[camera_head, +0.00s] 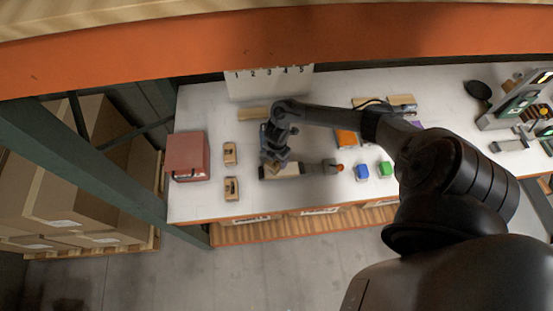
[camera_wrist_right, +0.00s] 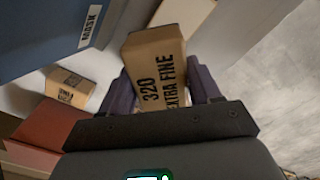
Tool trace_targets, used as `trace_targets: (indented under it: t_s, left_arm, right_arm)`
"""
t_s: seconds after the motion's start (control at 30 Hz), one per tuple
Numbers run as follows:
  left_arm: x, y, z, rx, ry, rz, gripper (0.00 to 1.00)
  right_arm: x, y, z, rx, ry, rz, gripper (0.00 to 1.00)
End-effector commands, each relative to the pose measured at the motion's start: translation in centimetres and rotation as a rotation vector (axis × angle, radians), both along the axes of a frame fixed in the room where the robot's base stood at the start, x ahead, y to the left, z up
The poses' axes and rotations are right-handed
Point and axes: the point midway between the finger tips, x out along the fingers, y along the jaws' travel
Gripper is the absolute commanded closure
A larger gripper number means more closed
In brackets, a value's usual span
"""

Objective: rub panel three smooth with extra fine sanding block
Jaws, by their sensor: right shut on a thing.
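My right gripper (camera_wrist_right: 160,92) is shut on a tan block marked "320 EXTRA FINE" (camera_wrist_right: 160,70), held between its two fingers. In the head view, my right gripper (camera_head: 273,158) points down at the left end of a pale wooden panel (camera_head: 290,169), which lies in a grey holder with an orange knob (camera_head: 340,168). A pale board (camera_wrist_right: 182,25) shows just beyond the block in the wrist view. I cannot tell whether the block touches the panel. No number on the panel can be read. My left gripper is not in view.
Two other tan blocks (camera_head: 230,153) (camera_head: 231,188) stand left of the panel, beside a red box (camera_head: 187,155). A board numbered 1 to 5 (camera_head: 270,83) stands behind. Blue (camera_head: 362,172) and green (camera_head: 385,169) items are to the right. Clear white table lies around the blocks.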

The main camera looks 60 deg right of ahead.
Motion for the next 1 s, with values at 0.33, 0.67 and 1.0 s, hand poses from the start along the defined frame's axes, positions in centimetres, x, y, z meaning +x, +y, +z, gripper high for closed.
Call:
trace_targets:
  t_s: [0.33,0.67,1.0]
  left_arm:
    - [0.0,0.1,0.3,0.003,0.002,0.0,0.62]
    - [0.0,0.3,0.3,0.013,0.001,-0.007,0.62]
    - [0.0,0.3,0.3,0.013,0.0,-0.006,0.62]
  right_arm:
    - [0.5,0.4,2.6,-0.001,0.0,0.012,0.71]
    - [0.5,0.5,2.7,-0.001,0.0,0.013,0.71]
    - [0.6,0.5,2.7,0.0,0.0,0.012,0.71]
